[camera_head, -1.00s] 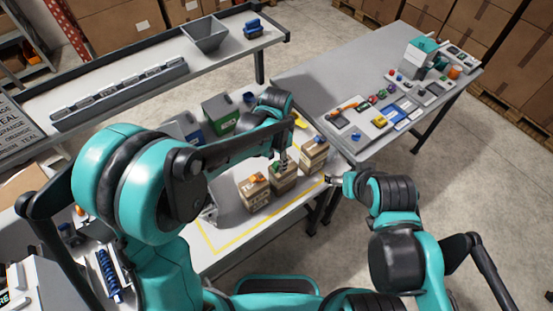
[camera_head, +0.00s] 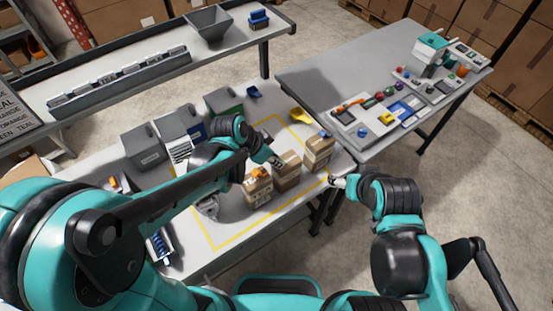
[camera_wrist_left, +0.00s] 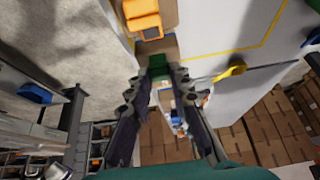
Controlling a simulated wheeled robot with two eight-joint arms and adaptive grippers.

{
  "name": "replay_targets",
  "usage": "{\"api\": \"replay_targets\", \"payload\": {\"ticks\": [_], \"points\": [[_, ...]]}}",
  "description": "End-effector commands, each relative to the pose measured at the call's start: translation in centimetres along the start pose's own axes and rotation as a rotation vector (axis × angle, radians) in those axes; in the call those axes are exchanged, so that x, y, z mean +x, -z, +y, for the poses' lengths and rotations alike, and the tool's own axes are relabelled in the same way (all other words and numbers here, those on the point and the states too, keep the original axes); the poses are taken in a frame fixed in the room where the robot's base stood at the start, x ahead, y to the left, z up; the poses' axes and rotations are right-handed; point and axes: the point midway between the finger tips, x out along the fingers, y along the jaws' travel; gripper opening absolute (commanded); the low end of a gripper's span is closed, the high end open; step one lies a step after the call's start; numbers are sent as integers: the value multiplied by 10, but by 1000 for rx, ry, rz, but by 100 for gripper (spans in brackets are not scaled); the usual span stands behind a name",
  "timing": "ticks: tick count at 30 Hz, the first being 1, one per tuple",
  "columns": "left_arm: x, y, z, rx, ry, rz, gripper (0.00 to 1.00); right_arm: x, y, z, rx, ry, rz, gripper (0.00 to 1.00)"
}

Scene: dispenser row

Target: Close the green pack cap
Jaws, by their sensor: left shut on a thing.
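Three brown packs stand in a row on the table: one with an orange cap (camera_head: 260,173), a middle pack (camera_head: 289,171), and one with a blue cap (camera_head: 323,134). My left gripper (camera_head: 276,163) is at the upper left of the middle pack, coming in from the left. In the left wrist view a green piece (camera_wrist_left: 158,62), which looks like the green cap, sits at the fingertips, and the fingers are shut on it. The gripper hides the cap in the head view. My right gripper (camera_head: 335,181) is to the right of the packs, too small to read.
Grey, blue and green bins (camera_head: 145,147) stand behind the packs to the left. A yellow scoop (camera_head: 300,116) lies beyond the packs. A second table (camera_head: 340,75) with button panels stands at the right. The wrist view shows an orange cap (camera_wrist_left: 143,20) close by.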

Motion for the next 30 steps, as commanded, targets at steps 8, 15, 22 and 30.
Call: {"api": "replay_targets", "payload": {"ticks": [8,15,22,30], "points": [[0,1,0,1,-1,-1,33,-1,1,0,0,0,0,71],[0,1,0,0,-1,-2,41,-1,1,0,0,0,0,71],[-9,1,0,-1,-1,-2,41,-1,1,0,0,0,0,71],[-58,0,0,-2,-1,-2,41,-1,1,0,0,0,0,71]]}}
